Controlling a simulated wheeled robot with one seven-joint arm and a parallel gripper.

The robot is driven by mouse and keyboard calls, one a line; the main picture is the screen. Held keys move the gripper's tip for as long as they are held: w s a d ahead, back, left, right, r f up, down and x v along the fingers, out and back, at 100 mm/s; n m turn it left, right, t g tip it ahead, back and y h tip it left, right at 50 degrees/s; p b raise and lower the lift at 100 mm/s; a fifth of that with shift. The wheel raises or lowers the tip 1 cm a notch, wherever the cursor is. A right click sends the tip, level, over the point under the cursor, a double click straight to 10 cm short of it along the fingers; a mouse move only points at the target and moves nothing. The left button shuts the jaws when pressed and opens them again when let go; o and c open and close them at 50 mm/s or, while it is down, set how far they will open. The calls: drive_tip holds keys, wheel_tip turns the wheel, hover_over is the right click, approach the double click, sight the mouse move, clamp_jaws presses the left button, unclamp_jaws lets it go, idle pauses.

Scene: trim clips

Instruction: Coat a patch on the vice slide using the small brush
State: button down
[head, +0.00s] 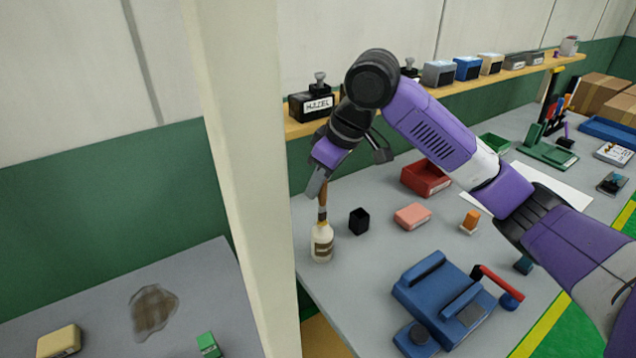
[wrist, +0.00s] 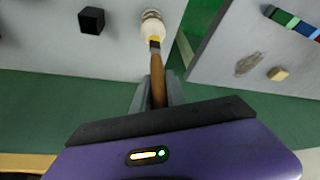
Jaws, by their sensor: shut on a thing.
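My gripper (head: 318,185) is shut on the brown wooden handle of the small brush (head: 322,202), which points down. In the wrist view the brush (wrist: 157,82) runs from between the fingers (wrist: 157,98) to a pale bottle (wrist: 152,24). The same cream bottle with a brown label (head: 322,243) stands upright on the bench below the gripper. The bristles are hidden at the bottle's mouth; I cannot tell how deep they sit. The blue vice (head: 432,298) with a red handle lies to the right, apart from the gripper. Its slide is not clearly distinguishable.
A pale post (head: 240,150) is close on the left. Beyond it, another bench carries a brown stain (head: 153,310). Bench (head: 350,275) between bottle and vice is clear.

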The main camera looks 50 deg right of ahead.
drive_tip(key=shift+f, duration=0.6)
idle(1.5)
drive_tip(key=shift+r, duration=0.1)
wheel_tip(320, 180, up, 7)
drive_tip(key=p, duration=0.6)
drive_tip(key=shift+s, duration=0.15)
idle(0.9)
